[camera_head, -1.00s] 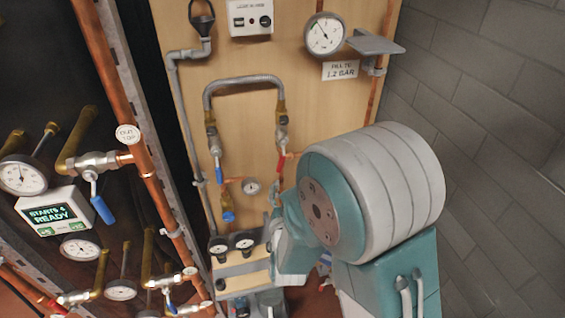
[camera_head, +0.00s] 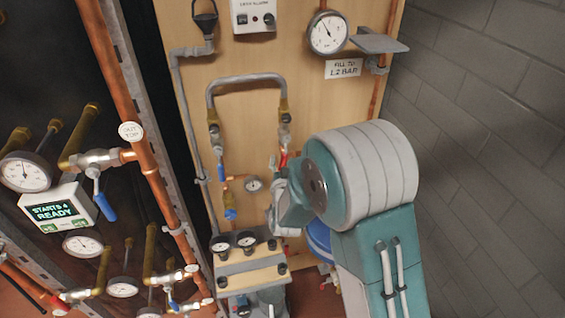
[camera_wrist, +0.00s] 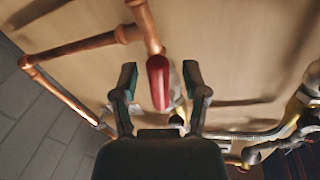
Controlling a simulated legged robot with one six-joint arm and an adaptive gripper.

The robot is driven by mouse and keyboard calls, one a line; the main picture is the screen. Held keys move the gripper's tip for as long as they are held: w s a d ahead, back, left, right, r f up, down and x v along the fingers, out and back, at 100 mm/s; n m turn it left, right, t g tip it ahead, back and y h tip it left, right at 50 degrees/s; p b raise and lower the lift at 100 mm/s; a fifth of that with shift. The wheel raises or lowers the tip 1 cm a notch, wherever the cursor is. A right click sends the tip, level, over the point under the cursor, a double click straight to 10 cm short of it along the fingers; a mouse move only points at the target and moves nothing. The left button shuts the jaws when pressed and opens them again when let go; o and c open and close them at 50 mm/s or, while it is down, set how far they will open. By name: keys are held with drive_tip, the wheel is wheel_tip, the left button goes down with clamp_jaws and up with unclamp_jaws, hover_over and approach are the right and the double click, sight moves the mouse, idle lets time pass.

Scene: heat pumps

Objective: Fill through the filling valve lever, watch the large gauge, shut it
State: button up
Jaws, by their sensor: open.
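The red filling valve lever (camera_wrist: 158,82) sits between the two fingers of my gripper (camera_wrist: 161,79) in the wrist view. The fingers are open, with a gap on each side of the lever. In the head view the red lever (camera_head: 284,158) is under the right end of the braided hose, partly hidden by my gripper (camera_head: 277,168). The large gauge (camera_head: 328,33) is at the top of the wooden board, its needle pointing up and left; its numbers are too small to read. A "FILL TO 1.2 BAR" sign (camera_head: 343,68) hangs below it.
A blue-handled valve (camera_head: 220,167) is under the hose's left end, with a small gauge (camera_head: 254,184) between. Copper pipes (camera_wrist: 85,46) run near my fingers. A grey shelf (camera_head: 380,43) juts out at upper right. A pipe rack with a display (camera_head: 56,210) stands at left.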

clamp_jaws()
drive_tip(key=s+a+r+m+g+y, duration=0.1)
drive_tip(key=a+r+m, duration=0.3)
drive_tip(key=m, duration=0.9)
drive_tip(key=shift+s+a+r+g+y, duration=0.2)
drive_tip(key=shift+r+g+y, duration=0.3)
drive_tip(key=shift+r+g, duration=0.45)
drive_tip(key=shift+r, duration=0.2)
